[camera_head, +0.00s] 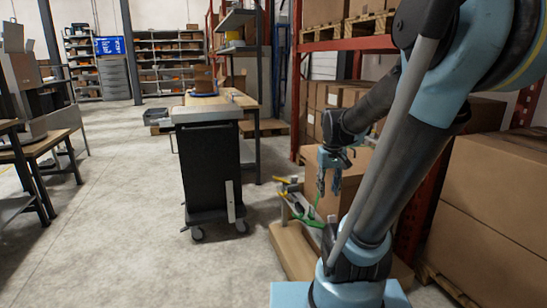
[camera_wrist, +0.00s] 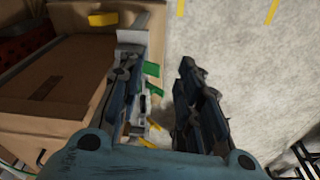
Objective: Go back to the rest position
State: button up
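My gripper (camera_head: 329,188) hangs pointing down in front of a cardboard box, above a low stand with green and yellow parts (camera_head: 307,219). In the wrist view my gripper (camera_wrist: 160,72) has its two dark fingers apart, with floor and a bit of green showing between them. I see nothing held. The green piece (camera_wrist: 151,68) lies beyond the fingers, close to the left one in the picture; the fingers hide part of the stand.
A dark wheeled cart (camera_head: 211,165) stands left of my arm, with a workbench behind it. Large cardboard boxes (camera_head: 490,215) and red racking are at the right. A table (camera_head: 40,148) is at the left. Open concrete floor (camera_head: 120,220) lies between.

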jog(key=s+f, duration=0.3)
jog(key=s, duration=0.4)
jog(key=s+f+m, duration=0.1)
jog(key=s+f, duration=0.2)
jog(key=s, duration=0.3)
jog(key=shift+s+a+t, duration=0.15)
jog(key=shift+s+t, duration=0.25)
